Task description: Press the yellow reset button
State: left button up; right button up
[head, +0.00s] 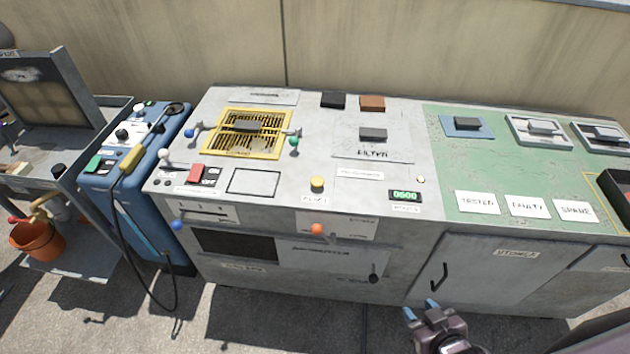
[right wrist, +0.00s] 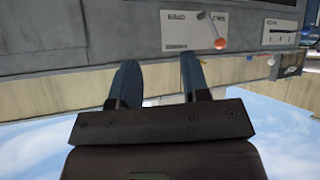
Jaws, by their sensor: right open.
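The yellow reset button (head: 317,182) is a round knob on the grey bench top, near its front edge, above a small white label. My right gripper (head: 422,309) is in front of the bench, low and to the right of the button, well apart from it. Its two blue fingers are spread with nothing between them. In the right wrist view the fingers (right wrist: 160,82) are also apart and empty, with the bench front beyond them. The yellow button cannot be made out in the right wrist view. My left gripper is not in view.
An orange-tipped lever (head: 317,229) sticks out of the bench front below the button; it also shows in the right wrist view (right wrist: 220,43). A red switch (head: 196,173), a green display (head: 405,196) and a yellow grille (head: 248,133) are on the bench top. A blue machine (head: 135,160) stands left.

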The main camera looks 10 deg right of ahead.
jog(key=shift+w+r, duration=0.15)
jog(key=shift+w, duration=0.15)
jog(key=shift+a, duration=0.2)
grip_shut()
jog(key=shift+s, duration=0.15)
jog(key=shift+s+d, duration=0.15)
jog(key=shift+s, duration=0.05)
jog(key=shift+w, duration=0.35)
dwell(0.5)
